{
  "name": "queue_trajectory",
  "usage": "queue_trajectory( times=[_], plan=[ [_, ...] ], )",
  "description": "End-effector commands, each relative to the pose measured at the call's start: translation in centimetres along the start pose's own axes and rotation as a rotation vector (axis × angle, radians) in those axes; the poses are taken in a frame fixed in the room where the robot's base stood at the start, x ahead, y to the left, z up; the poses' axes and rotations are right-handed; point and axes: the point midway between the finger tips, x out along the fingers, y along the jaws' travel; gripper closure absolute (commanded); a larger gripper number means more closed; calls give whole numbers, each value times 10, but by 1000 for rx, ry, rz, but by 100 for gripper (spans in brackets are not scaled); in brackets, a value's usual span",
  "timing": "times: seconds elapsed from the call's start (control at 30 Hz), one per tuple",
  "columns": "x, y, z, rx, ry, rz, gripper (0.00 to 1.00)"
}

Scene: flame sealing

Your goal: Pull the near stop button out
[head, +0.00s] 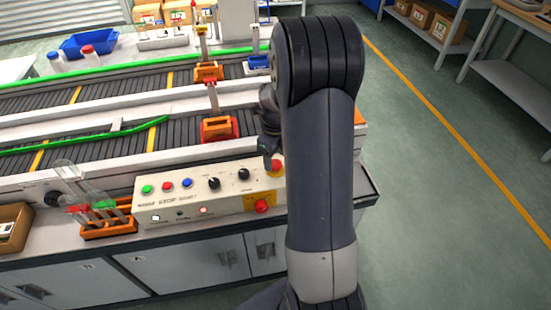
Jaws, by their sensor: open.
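A cream control box (190,209) stands on the front counter, with a yellow section at its right end. A red stop button (277,167) sits on a yellow patch on top, partly hidden by my arm. Another red button (261,206) shows on the box's front face, lower and nearer. I cannot tell from this view whether either is pressed in or out. My gripper (268,163) is open, pointing down just left of the top red button. My arm hides part of it, and I cannot tell whether it touches the button.
Green, red and blue buttons (167,185) and black knobs (214,184) sit left on the box. An orange rack (108,225) with glass tubes stands to its left. Conveyor lanes (85,142) carrying orange holders (218,128) run behind. The green floor (440,200) at right is clear.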

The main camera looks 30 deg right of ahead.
Motion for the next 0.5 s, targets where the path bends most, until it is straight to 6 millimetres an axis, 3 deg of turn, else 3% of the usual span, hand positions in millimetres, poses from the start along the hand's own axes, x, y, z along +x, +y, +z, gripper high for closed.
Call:
queue_trajectory(
  times=[0.2,0.5],
  plan=[
    [17,0,0,-1,0,0,41],
    [18,0,0,-1,0,0,43]
  ],
)
